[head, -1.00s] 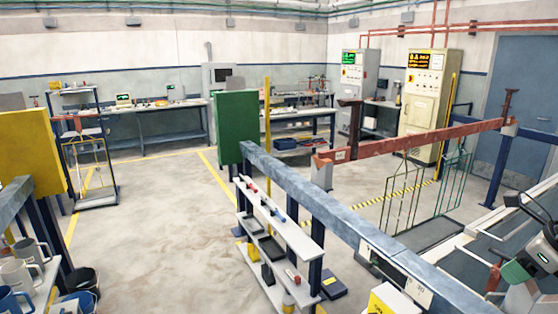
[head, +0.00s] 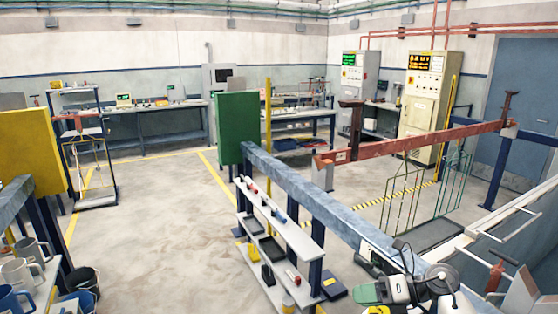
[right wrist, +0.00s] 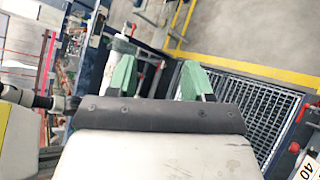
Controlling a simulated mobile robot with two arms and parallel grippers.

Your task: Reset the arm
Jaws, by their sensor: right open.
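My right gripper (head: 364,292) shows at the lower right of the head view, with its green fingers towards the left. It is beside the grey-blue rail (head: 330,212), low in the picture. In the right wrist view, the two green fingers of the right gripper (right wrist: 158,66) stand apart with nothing held between them. My left gripper is not in view.
A white shelf (head: 285,228) with small items stands left of the rail. Red-brown beam (head: 425,142) and green wire racks (head: 452,180) lie beyond. A grey grid (right wrist: 255,108) shows below in the wrist view. Open floor (head: 160,230) lies left.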

